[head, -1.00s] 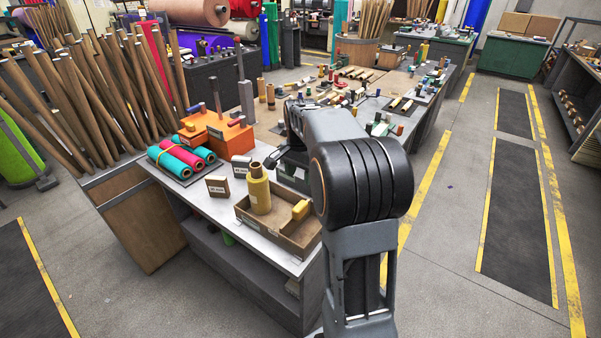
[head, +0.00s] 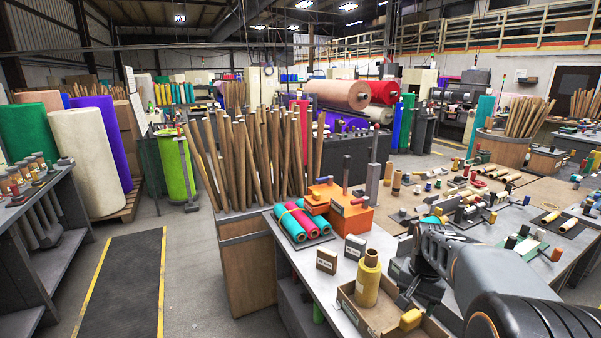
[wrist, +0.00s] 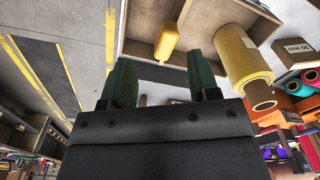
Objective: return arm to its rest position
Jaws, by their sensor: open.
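My gripper (wrist: 158,76) shows in the wrist view with its two green-padded fingers apart and nothing between them. In the head view my arm comes in from the lower right and reaches over the near bench (head: 300,256), its end beside a shallow open tray (head: 350,312). The fingertips are hard to make out in the head view.
Teal and red rolls (head: 303,222), an orange box (head: 340,208) and small labelled boxes (head: 327,260) sit on the bench. Tall brown tubes (head: 245,155) stand behind. Shelves (head: 45,215) are at far left. The floor with its dark mat (head: 118,290) is clear.

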